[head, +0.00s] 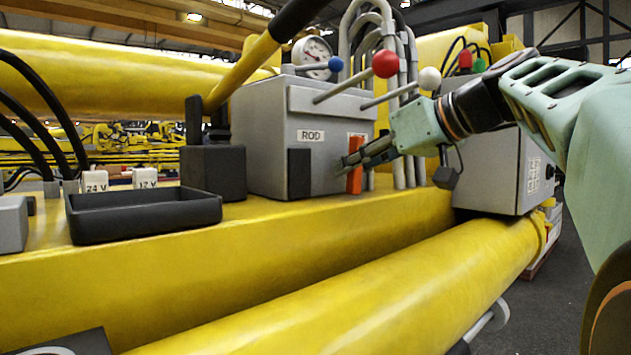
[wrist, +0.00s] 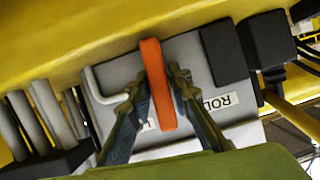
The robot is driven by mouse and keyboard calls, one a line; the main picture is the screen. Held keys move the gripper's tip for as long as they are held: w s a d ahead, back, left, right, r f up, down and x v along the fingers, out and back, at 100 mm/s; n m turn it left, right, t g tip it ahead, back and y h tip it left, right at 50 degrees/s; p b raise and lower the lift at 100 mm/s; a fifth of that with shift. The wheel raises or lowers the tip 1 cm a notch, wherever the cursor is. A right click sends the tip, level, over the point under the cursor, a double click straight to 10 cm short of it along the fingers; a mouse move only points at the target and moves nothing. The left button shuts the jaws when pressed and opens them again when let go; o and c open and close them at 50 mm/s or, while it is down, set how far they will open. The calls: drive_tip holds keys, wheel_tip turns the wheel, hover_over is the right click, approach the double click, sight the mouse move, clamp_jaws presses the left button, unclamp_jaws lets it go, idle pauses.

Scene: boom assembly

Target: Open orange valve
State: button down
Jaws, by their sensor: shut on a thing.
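In the wrist view the orange handle (wrist: 157,80) runs between the two fingers. My gripper (head: 350,163) reaches in from the right. In the wrist view my gripper (wrist: 160,88) is shut on the orange handle, with one finger on each side. The handle's pivot is not clearly visible.
Levers with blue (head: 336,64), red (head: 386,64) and white (head: 430,78) knobs project above the handle. Grey pipes (head: 398,165) stand close to its right. A black tray (head: 145,215) sits at left on the yellow boom. A yellow cylinder (head: 330,300) runs below.

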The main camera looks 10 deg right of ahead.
drive_tip(key=shift+n+h+b, duration=0.3)
drive_tip(key=shift+n+b, duration=0.1)
idle(0.3)
drive_tip(key=c, duration=1.9)
unclamp_jaws()
drive_tip(key=v, duration=1.2)
drive_tip(key=shift+s, duration=0.1)
drive_tip(key=shift+f, duration=0.1)
